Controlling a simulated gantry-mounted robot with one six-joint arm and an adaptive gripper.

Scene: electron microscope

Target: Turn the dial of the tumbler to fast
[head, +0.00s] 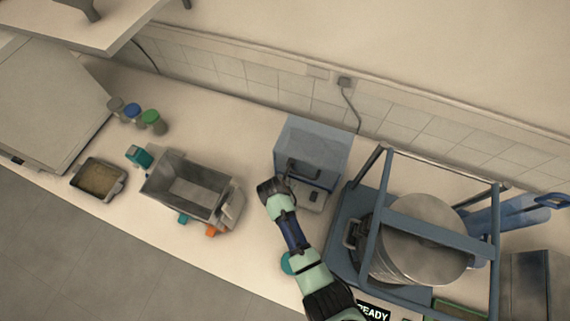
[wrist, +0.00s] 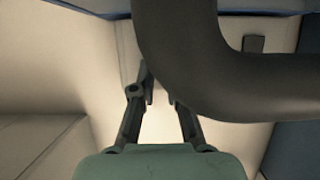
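A metal drum (head: 415,240) lies inside a blue tube frame (head: 430,217) at the right in the head view; it looks like the tumbler. I cannot make out its dial or a fast mark. My gripper (head: 272,188) is left of the frame, at the front left corner of a grey-blue box (head: 312,150) with a dark handle (head: 305,170). In the wrist view my gripper (wrist: 163,98) has its fingers apart with nothing between them. A thick dark curved bar (wrist: 190,60) crosses close in front and hides part of the right finger.
A READY display (head: 373,312) is at the bottom, by the frame's base. A metal bin machine (head: 187,188), a small tray (head: 98,180) and several capped jars (head: 133,112) stand to the left. The counter behind the bin is clear.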

